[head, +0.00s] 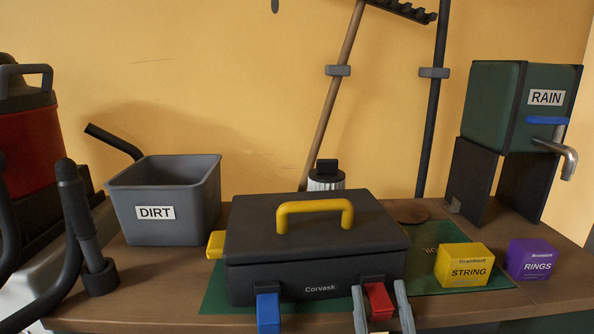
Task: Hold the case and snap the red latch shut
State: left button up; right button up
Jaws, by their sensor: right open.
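The case (315,240) is dark grey with a yellow handle (315,207) and stands lid down on the workbench. The red latch (378,301) is at the right of its front face. It seems to stick out toward me, but I cannot tell whether it is fastened. A blue latch (268,312) hangs at the front left, and a yellow latch (216,244) juts from the left side. My right gripper (382,312) is open, with one grey finger on each side of the red latch; contact is unclear. My left gripper is not in view.
The case stands on a green mat (215,297). A grey DIRT bin (190,205) is at left, beside a red and black machine with a hose (80,225). A yellow STRING box (462,265), purple RINGS box (530,260) and green RAIN tank (490,100) are at right.

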aim_at(383, 316)
jog(key=shift+b+v, duration=0.6)
jog(key=shift+v, duration=1.8)
